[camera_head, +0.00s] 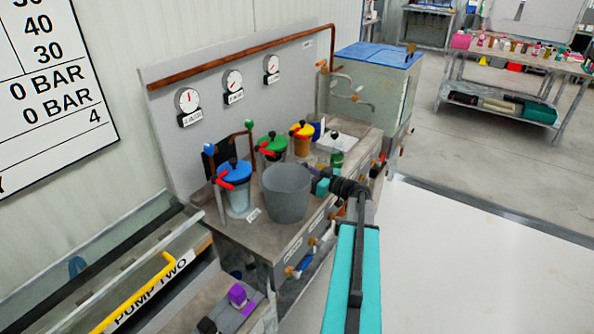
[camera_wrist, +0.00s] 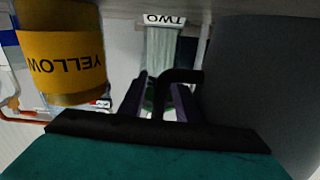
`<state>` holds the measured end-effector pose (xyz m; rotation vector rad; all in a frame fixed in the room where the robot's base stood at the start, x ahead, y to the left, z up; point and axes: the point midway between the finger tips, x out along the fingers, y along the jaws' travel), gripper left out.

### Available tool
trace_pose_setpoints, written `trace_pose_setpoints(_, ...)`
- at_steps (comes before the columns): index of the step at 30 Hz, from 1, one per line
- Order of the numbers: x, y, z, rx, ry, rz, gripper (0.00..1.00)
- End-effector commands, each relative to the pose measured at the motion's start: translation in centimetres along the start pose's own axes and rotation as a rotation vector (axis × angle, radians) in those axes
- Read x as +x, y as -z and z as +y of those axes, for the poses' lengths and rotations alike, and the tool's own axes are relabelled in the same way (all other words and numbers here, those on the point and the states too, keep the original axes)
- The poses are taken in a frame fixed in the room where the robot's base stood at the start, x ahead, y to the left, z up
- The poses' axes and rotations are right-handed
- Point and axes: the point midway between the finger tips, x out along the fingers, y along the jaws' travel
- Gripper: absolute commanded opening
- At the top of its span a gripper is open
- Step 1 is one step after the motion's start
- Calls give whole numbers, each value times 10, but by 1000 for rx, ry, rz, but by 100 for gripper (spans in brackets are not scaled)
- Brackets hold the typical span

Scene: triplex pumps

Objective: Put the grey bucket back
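The grey bucket (camera_head: 287,192) appears to stand upright on the grey pump bench, near its front edge. My gripper (camera_head: 318,184) is at its right side, close to its wall. In the wrist view, which looks upside down, the bucket (camera_wrist: 262,75) fills the right side. A dark bent bar, seemingly the bucket's handle (camera_wrist: 181,74), reaches left from it. My gripper's fingers (camera_wrist: 160,95) are on either side of this bar. A gap shows beside the bar, so they look open around it. Contact with the bar is hard to judge.
A blue-lidded container (camera_head: 237,190) stands left of the bucket. A green-lidded one (camera_head: 271,146) and a yellow-lidded one (camera_head: 302,140) stand behind; a yellow-labelled container (camera_wrist: 62,65) is close in the wrist view. A green-topped bottle (camera_head: 337,153) is near my gripper.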

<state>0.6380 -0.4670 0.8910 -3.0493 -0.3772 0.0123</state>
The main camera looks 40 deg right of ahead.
Motion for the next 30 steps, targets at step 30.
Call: trace_pose_setpoints(30, -102, 2, 0, 0, -3, 1, 30)
